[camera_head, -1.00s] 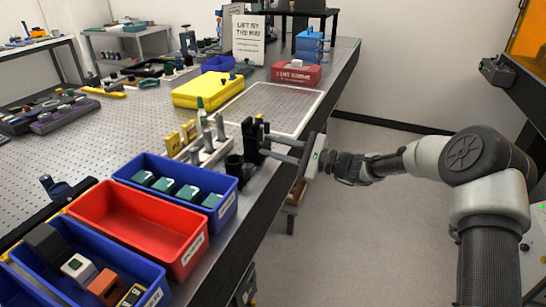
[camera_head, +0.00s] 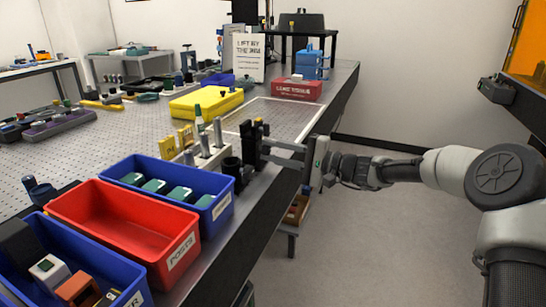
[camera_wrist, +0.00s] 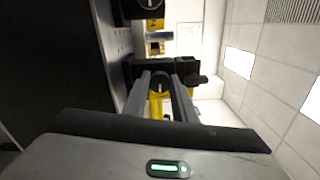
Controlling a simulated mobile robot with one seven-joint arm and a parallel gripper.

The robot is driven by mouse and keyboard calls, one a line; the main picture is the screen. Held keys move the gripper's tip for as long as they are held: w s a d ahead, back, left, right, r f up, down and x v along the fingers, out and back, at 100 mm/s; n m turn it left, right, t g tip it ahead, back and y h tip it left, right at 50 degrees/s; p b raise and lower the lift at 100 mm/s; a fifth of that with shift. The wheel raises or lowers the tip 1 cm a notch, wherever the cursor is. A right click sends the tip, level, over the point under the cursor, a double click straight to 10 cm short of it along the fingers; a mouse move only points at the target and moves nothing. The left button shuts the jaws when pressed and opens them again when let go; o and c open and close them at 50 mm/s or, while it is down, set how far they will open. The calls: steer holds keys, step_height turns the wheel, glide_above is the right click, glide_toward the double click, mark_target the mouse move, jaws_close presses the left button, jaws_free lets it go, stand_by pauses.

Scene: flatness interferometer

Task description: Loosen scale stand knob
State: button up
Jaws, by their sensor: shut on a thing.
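The black scale stand (camera_head: 248,143) stands upright near the right edge of the long bench, with a small yellow piece near its top. My gripper (camera_head: 264,149) reaches in from the right, its two grey fingers on the side of the stand that faces the aisle. In the wrist view, my gripper (camera_wrist: 161,82) is shut on a dark round knob (camera_wrist: 160,80) in front of the stand's black body (camera_wrist: 146,68). In the head view the fingers and stand hide most of the knob.
A red bin (camera_head: 75,205) is nearer. A framed clear plate (camera_head: 275,115) lies behind. The aisle floor (camera_head: 340,240) right of the bench is clear.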

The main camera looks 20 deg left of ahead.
stand_by(0.4)
steer(key=o, duration=1)
steer(key=shift+o, duration=0.2)
steer(key=shift+r, duration=0.15)
